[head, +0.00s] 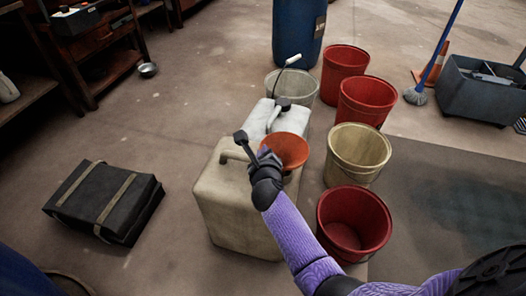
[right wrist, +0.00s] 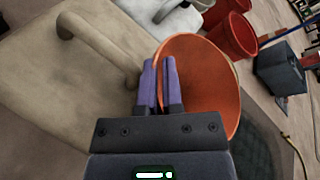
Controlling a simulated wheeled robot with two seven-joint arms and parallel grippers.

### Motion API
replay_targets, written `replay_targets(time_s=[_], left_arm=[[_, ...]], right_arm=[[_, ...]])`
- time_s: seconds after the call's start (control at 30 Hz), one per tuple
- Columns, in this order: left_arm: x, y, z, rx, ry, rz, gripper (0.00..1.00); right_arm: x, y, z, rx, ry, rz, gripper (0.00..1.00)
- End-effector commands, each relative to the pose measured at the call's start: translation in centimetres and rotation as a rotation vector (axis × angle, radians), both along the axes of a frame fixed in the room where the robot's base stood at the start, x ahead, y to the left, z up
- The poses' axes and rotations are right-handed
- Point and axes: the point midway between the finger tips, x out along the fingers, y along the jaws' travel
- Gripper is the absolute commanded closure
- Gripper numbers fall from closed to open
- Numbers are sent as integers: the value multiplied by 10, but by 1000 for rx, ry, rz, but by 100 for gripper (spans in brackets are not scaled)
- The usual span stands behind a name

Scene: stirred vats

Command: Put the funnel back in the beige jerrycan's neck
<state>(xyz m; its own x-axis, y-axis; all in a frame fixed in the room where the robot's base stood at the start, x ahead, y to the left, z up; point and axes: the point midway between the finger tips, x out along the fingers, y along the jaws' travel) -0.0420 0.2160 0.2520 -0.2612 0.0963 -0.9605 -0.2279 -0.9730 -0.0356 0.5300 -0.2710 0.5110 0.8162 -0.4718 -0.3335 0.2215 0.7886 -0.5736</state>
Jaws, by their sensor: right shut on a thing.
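The orange funnel (head: 290,150) is at the right side of the beige jerrycan's top, wide mouth up. My right gripper (head: 266,155) is shut on the funnel's near-left wall. The right wrist view shows its purple fingers (right wrist: 160,66) closed at the rim of the funnel (right wrist: 212,85). The beige jerrycan (head: 232,208) stands upright on the floor, its handle left of the funnel. Its body and handle fill the left of the right wrist view (right wrist: 45,120). The jerrycan's neck and the funnel's spout are hidden, so I cannot tell whether they meet. My left gripper is not in view.
A whitish jerrycan (head: 257,118) with a dark cap stands just behind. A cream bucket (head: 357,170), red buckets (head: 353,250) and a translucent bucket (head: 305,88) crowd the right and back. A black strapped case (head: 105,203) lies left, with clear floor between.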

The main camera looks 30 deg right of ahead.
Motion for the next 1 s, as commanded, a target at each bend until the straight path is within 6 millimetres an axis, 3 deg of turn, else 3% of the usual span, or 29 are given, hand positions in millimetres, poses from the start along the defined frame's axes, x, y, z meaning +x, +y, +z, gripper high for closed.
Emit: replay_targets(time_s=[0.5,0.53,0.7,1.0], left_arm=[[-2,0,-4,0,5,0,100],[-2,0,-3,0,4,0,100],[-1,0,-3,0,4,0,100],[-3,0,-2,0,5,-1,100]], right_arm=[[0,0,-7,-1,1,0,100],[0,0,-6,0,0,0,86],[0,0,-6,0,0,0,52],[0,1,-5,0,0,0,52]])
